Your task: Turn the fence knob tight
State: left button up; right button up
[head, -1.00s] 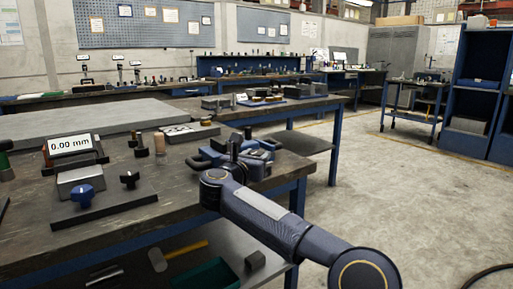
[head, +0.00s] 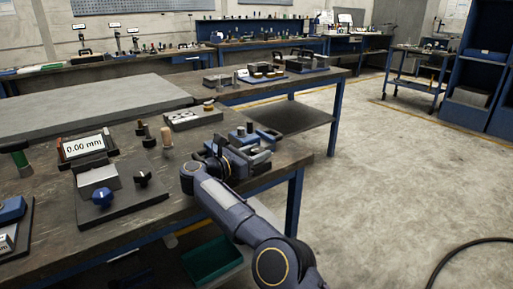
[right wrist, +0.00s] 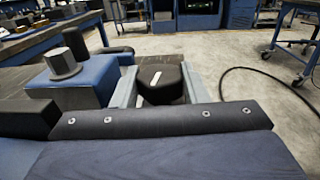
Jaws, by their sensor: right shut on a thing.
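In the right wrist view, a black knob (right wrist: 161,84) with a white mark on top sits between the two grey fingers of my right gripper (right wrist: 160,76). I take it for the fence knob. The fingers are shut on its sides. Left of it is a blue block (right wrist: 82,82) with a dark round post (right wrist: 65,52). In the head view, my right gripper (head: 254,158) is at the blue and grey fixture (head: 268,136) on the bench's right edge. The knob is hard to make out there. My left gripper is out of view.
A grey slab (head: 90,108) lies behind. A cable (head: 455,258) lies on the otherwise open floor at right.

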aim_at(252, 154)
jog(key=shift+f, duration=0.1)
jog(key=o, duration=1)
jog(key=shift+d, duration=0.1)
jog(key=v, duration=0.8)
